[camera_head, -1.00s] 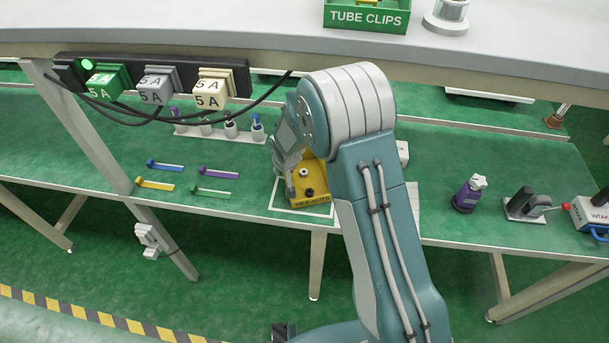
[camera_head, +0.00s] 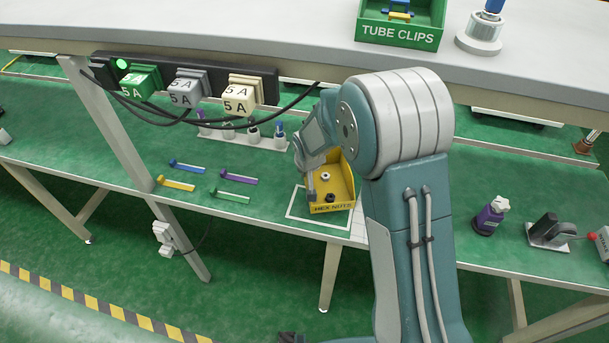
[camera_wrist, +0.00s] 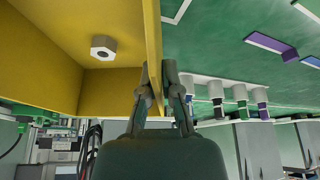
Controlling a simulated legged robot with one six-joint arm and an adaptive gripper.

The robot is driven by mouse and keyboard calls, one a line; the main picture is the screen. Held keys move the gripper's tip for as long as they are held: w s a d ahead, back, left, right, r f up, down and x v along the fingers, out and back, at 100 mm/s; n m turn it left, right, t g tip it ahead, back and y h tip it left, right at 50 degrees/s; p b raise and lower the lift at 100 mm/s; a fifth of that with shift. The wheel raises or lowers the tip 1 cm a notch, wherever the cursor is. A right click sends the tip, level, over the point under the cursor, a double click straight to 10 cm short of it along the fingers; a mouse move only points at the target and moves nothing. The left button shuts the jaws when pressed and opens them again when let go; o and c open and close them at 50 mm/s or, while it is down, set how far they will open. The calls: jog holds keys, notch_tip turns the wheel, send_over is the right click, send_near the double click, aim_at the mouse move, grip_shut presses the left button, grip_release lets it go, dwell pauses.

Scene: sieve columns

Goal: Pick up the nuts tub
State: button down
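The nuts tub is a yellow open box (camera_head: 344,180) labelled "HEX NUTS" over a white square outline on the green lower shelf. A pale nut (camera_head: 325,175) and a black nut (camera_head: 331,198) show inside. My gripper (camera_head: 309,187) is at the tub's left wall, partly hidden by my arm. In the wrist view the tub wall (camera_wrist: 152,35) runs between the fingertips of my gripper (camera_wrist: 156,78), which are closed on it. One nut (camera_wrist: 103,48) shows in that view. The tub seems a little above the shelf.
Several coloured clips (camera_head: 236,178) lie left of the tub, with a rack of small bottles (camera_head: 253,138) behind. A purple bottle (camera_head: 490,216) and a clamp-like device (camera_head: 548,232) stand to the right. The upper shelf edge (camera_head: 250,52) and hanging cables (camera_head: 295,108) are overhead.

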jog(key=s+r, duration=0.2)
jog(key=s+d+r, duration=0.1)
jog(key=s+r, duration=0.1)
jog(key=r, duration=0.1)
jog(key=shift+s, duration=0.15)
jog(key=s+d+r, duration=0.1)
jog(key=s+r, duration=0.2)
jog(key=s, duration=0.4)
jog(key=shift+s+d, duration=0.35)
jog(key=shift+d, duration=0.05)
